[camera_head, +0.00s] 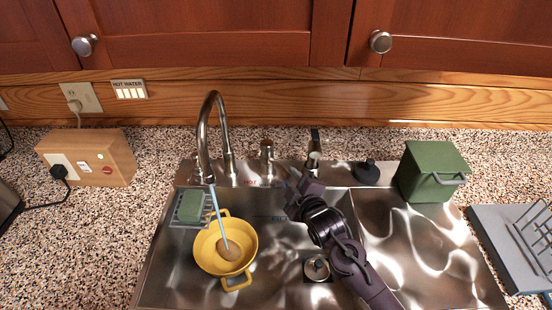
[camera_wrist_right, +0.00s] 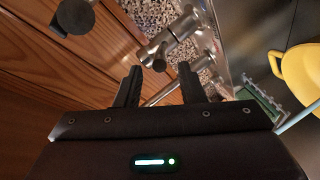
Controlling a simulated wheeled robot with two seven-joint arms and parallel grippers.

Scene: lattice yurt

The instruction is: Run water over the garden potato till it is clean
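The brown potato (camera_head: 229,251) lies in a yellow colander (camera_head: 203,250) in the left sink basin. A pale blue stream of water (camera_head: 217,215) runs from the spout of the curved metal faucet (camera_head: 203,140) down onto it. The colander also shows at the right edge of the right wrist view (camera_wrist_right: 300,75). My right gripper (camera_head: 298,183) is above the sink near the tap fittings. In the right wrist view its fingers (camera_wrist_right: 160,75) are apart, with a metal tap handle (camera_wrist_right: 157,52) just beyond their tips; I see no grip on it. My left gripper is out of view.
A green sponge (camera_head: 190,206) sits in a wire holder left of the colander. A metal tap fitting (camera_head: 267,150) stands right of the faucet. A green lidded bin (camera_head: 425,175) stands behind the right basin. A wooden switch box (camera_head: 110,160) is on the left counter. The right basin is clear.

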